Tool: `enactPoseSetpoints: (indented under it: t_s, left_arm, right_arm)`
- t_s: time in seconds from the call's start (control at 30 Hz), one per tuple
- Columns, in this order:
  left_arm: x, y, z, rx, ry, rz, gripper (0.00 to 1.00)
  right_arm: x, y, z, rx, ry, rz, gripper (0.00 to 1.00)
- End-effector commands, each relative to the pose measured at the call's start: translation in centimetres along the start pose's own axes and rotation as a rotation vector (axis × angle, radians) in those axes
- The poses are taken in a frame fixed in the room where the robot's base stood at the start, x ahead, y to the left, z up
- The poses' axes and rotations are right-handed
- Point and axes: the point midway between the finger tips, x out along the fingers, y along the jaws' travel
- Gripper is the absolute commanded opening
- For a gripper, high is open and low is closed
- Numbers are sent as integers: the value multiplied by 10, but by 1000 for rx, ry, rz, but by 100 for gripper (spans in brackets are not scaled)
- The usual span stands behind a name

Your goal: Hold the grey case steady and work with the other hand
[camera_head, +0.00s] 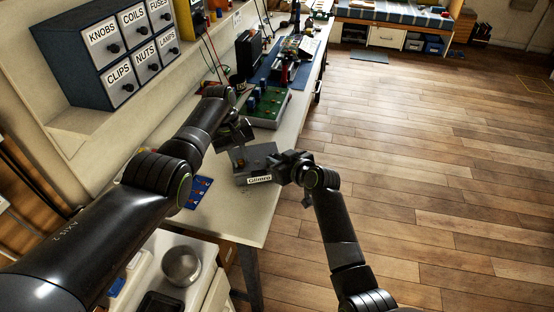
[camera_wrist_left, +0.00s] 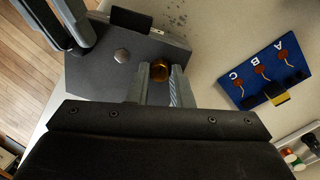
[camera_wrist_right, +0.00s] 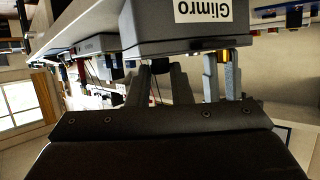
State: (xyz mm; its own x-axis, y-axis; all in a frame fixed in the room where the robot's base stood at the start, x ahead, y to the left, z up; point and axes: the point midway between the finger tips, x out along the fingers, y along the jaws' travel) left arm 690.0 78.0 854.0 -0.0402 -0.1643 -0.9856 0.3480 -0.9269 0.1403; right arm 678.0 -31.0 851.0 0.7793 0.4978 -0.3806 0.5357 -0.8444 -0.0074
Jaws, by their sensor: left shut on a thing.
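The grey case (camera_head: 248,157) with a "Glimro" label (camera_head: 259,180) sits on the workbench near its edge. My right gripper (camera_head: 287,166) is at the case's right side.
A blue board (camera_head: 199,191) lettered A, B, C lies on the bench nearer me. A green circuit board (camera_head: 267,106) lies behind the case. Labelled drawers (camera_head: 125,50) stand at the wall. A metal bowl (camera_head: 181,266) sits at lower left. Open floor (camera_head: 430,150) lies right.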

Motion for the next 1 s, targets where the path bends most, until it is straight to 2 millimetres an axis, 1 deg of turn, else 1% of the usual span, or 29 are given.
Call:
enactPoseSetpoints:
  t_s: [0.03,0.07,0.27,0.6,0.93,0.97,1.0]
  left_arm:
    - [4,-1,2,-1,-6,0,0]
    - [4,-1,2,-2,-6,0,0]
    - [4,-1,2,-1,-6,0,0]
    - [4,0,2,-1,-7,0,0]
    - [4,0,2,-1,-7,1,0]
    - [4,0,2,-1,-7,1,0]
    - [4,0,2,-1,-7,1,0]
  right_arm:
    - [0,-1,1,2,0,-2,3]
    - [0,-1,1,2,0,-2,0]
    - [1,-2,1,11,-1,16,0]
    - [1,-5,2,53,3,119,0]
    - [1,-5,1,57,5,126,0]
    - [1,-5,1,56,5,126,20]
    - [1,-5,1,56,5,126,25]
